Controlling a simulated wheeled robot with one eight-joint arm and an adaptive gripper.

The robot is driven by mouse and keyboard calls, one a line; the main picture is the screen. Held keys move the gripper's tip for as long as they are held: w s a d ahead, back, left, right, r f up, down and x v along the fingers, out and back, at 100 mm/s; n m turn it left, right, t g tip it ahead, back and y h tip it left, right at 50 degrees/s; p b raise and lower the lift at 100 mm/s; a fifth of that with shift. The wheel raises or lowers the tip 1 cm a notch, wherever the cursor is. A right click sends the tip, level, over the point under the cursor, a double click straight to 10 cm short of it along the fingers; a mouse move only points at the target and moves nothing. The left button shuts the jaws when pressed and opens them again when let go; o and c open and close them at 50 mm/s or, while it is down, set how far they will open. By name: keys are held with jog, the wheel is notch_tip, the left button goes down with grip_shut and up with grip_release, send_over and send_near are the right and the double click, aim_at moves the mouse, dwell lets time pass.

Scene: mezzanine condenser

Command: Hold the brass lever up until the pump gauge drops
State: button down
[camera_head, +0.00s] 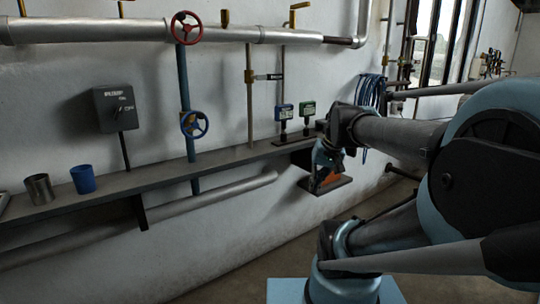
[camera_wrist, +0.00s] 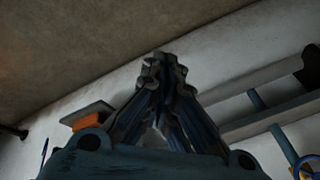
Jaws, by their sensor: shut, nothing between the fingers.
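My gripper (camera_head: 318,186) hangs low in front of the wall, below the right part of the shelf, with fingers pointing down. In the wrist view its fingers (camera_wrist: 163,62) meet at the tips, with nothing between them. Several brass-coloured handles stand on the upper pipe, one of them a bent brass lever (camera_head: 297,10) at the right; I cannot tell which is the task's lever. My gripper is well below and apart from them.
The shelf (camera_head: 160,166) carries a metal cup (camera_head: 39,189) and a blue cup (camera_head: 83,180). A grey switch box (camera_head: 117,108), red handwheel (camera_head: 186,27) and blue handwheel (camera_head: 194,124) are further left. An orange block (camera_head: 330,180) on a dark plate is close behind my gripper.

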jog(key=s+d+f+n+g+h, duration=0.1)
jog(key=s+d+f+h, duration=0.1)
jog(key=s+d+f, duration=0.2)
jog(key=s+f, duration=0.3)
jog(key=f, duration=0.2)
jog(key=shift+s+d+f+h, duration=0.25)
jog(key=shift+s+f+h, duration=0.05)
jog(key=shift+s+f, duration=0.1)
jog(key=shift+w+f, duration=0.2)
jog(key=shift+w, duration=0.25)
dwell(1.5)
